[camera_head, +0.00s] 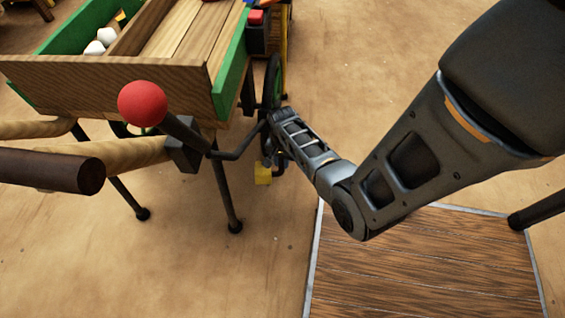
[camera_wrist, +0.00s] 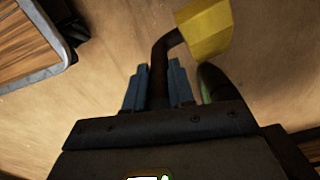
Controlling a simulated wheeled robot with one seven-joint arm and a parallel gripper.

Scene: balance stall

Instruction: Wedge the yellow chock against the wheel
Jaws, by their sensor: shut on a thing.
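The yellow chock (camera_head: 263,173) hangs low beside the cart's front leg in the head view. In the wrist view the chock (camera_wrist: 207,30) shows at the top, on the end of a dark bent handle (camera_wrist: 160,55). My gripper (camera_wrist: 158,80) is shut on that handle; its two fingers stand either side of it. In the head view my gripper (camera_head: 279,155) is partly hidden by my arm. The dark wheel (camera_head: 272,82) stands at the cart's right side, above the chock in the picture. A dark curved edge right of my fingers may be the wheel (camera_wrist: 207,85). I see no clear contact with the chock.
The wooden cart (camera_head: 110,85) with green sides fills the upper left. Its wooden handles and a lever with a red ball (camera_head: 142,103) reach out near my arm. A metal-edged wooden platform (camera_head: 425,265) lies at lower right. Bare ground lies left of it.

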